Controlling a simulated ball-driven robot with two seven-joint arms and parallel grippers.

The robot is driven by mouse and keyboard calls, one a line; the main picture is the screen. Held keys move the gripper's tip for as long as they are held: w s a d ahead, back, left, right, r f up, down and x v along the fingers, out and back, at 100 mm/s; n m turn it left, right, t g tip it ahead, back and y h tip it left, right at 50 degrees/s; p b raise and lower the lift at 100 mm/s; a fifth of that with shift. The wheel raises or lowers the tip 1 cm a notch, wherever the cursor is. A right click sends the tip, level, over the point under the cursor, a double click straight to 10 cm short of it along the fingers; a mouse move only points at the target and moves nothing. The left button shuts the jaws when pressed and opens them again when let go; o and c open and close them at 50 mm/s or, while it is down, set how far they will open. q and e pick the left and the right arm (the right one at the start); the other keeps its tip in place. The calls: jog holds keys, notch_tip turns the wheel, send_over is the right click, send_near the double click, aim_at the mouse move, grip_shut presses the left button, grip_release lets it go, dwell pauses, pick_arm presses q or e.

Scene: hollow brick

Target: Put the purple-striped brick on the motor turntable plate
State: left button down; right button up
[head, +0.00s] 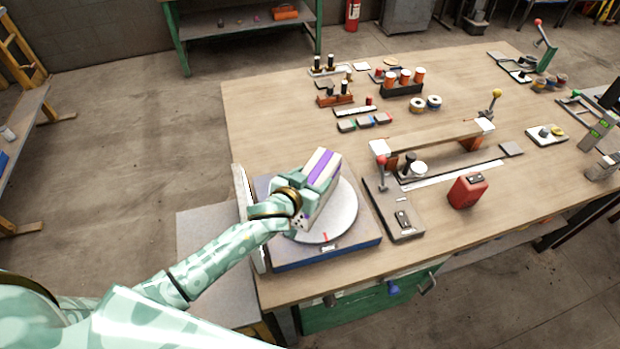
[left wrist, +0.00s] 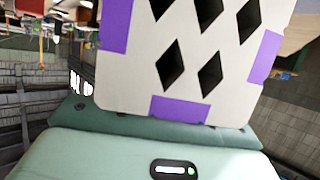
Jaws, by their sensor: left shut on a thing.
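The purple-striped brick (head: 322,176) is a pale block with purple bands, held in my left gripper (head: 301,208). It is tilted in the head view and sits over the motor turntable plate (head: 345,215), a round light-grey disc on a dark blue base (head: 350,249). I cannot tell whether the brick touches the plate. In the left wrist view the brick (left wrist: 210,85) fills the middle, showing a white face with several dark diamond-shaped holes and purple patches at its edges. My left gripper is shut on it; its fingertips are mostly hidden. My right gripper is not in view.
A lever fixture with a red knob (head: 382,160) stands just right of the turntable. A raised wooden bar (head: 430,137) and several small parts stand behind. The table's left edge is close to the turntable base.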

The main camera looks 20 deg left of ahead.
pick_arm(q)
jog(key=shift+c, duration=1.6)
grip_release()
jog(key=shift+a+f, duration=0.1)
jog(key=shift+f, duration=0.05)
jog(key=shift+s+r, duration=0.15)
jog(key=shift+r, duration=0.1)
jog(key=p+v, duration=0.2)
jog(key=v, duration=0.9)
jog(key=shift+s+r, duration=0.2)
jog(key=shift+s, duration=0.1)
